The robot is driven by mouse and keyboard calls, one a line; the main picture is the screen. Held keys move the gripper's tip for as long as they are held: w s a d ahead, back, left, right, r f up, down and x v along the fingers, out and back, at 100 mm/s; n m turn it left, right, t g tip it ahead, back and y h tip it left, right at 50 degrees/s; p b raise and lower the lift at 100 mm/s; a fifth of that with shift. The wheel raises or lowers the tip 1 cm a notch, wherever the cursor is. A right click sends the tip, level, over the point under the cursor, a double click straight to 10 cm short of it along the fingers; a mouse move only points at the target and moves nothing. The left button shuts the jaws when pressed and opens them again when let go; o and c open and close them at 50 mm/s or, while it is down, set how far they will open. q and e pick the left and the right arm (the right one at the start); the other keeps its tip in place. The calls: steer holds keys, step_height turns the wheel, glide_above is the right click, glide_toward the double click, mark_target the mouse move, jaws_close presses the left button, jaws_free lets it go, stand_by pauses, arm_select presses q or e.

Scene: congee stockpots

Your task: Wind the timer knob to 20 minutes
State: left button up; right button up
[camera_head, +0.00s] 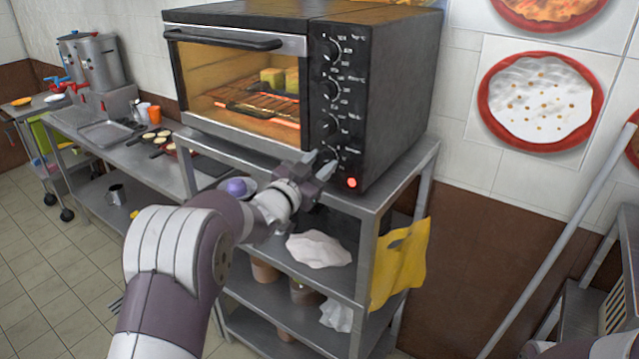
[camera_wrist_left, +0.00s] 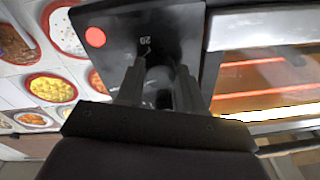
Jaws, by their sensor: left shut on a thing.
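The black toaster oven (camera_head: 385,95) stands on a metal shelf rack, with a column of knobs on the right of its front. The timer knob is the lowest one, and in the head view my left gripper (camera_head: 321,168) largely covers it. In the left wrist view the fingers (camera_wrist_left: 160,82) are shut on the timer knob (camera_wrist_left: 158,80), one on each side. A "20" mark (camera_wrist_left: 146,41) shows on the panel just beyond the fingertips. The knob's pointer is too dark to read. My right gripper is not in view.
A red lamp (camera_head: 352,182) glows by the timer knob. Food (camera_head: 279,79) sits on the rack behind the closed oven door (camera_head: 240,85), with heating elements glowing. A yellow cloth (camera_head: 401,262) hangs at the rack's right side. A counter with pans (camera_head: 155,140) stands left.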

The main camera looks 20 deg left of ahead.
arm_select(q)
steer(key=m+b, duration=0.3)
steer(key=m+h+b, duration=0.1)
steer(key=m+b, duration=0.2)
steer(key=shift+a+f, duration=0.1)
steer(key=shift+f, duration=0.1)
steer(key=m+b, duration=0.2)
steer(key=m, duration=0.1)
steer(key=shift+b, duration=0.3)
steer(key=m+b, duration=0.3)
steer(key=m, duration=0.2)
steer(key=shift+r+g+h, duration=0.15)
steer(key=shift+g+h, duration=0.25)
steer(key=shift+w+a+r+m+g+b, duration=0.1)
steer(key=shift+m+g+b, duration=0.2)
steer(key=shift+m+b, duration=1.4)
steer(key=shift+m+p, duration=0.7)
steer(key=shift+m, duration=0.1)
steer(key=o, duration=1)
steer(key=shift+o, duration=0.2)
